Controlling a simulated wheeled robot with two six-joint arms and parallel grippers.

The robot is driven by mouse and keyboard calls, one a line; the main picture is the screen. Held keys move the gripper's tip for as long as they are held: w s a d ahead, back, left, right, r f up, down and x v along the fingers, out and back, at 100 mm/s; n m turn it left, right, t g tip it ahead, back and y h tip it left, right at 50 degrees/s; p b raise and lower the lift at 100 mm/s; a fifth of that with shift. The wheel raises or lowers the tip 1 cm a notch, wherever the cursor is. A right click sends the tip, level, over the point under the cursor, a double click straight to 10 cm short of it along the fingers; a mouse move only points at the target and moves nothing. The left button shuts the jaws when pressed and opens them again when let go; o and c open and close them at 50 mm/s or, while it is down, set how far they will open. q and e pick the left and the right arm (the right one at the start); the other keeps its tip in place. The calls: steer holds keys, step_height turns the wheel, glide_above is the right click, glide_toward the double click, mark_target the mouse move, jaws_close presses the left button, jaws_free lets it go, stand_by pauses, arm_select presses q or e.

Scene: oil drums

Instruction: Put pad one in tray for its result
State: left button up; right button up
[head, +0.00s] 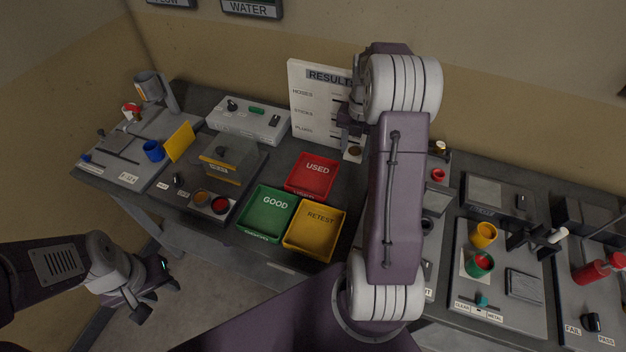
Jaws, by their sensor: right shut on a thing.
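My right gripper (352,138) is in front of the results board (312,102), partly hidden by my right arm. It is shut on a small pale square pad with a brown spot (354,152), which shows just below the fingers. The red tray (307,191) marked USED, the green tray (262,225) marked GOOD and the yellow tray (313,242) marked RETEST sit together on the bench. The trays look empty. The pad is beyond and right of the red tray. My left gripper (153,293) is open and empty, low at the left, off the bench.
A grey box with a yellow panel (228,158) stands left of the trays, beside a plate with round pads (211,202). A white device (247,122) sits behind. Cups and tools on panels (500,280) fill the right side. My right arm hides part of the bench.

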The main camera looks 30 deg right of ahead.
steer(key=p, duration=0.1)
glide_above(313, 178)
step_height(313, 178, down, 7)
steer(key=shift+f, duration=0.1)
step_height(313, 178, down, 4)
steer(key=shift+s+r, duration=0.1)
steer(key=shift+r, duration=0.05)
steer(key=shift+f, duration=0.2)
steer(key=o, duration=1.5)
steer(key=shift+c, duration=0.2)
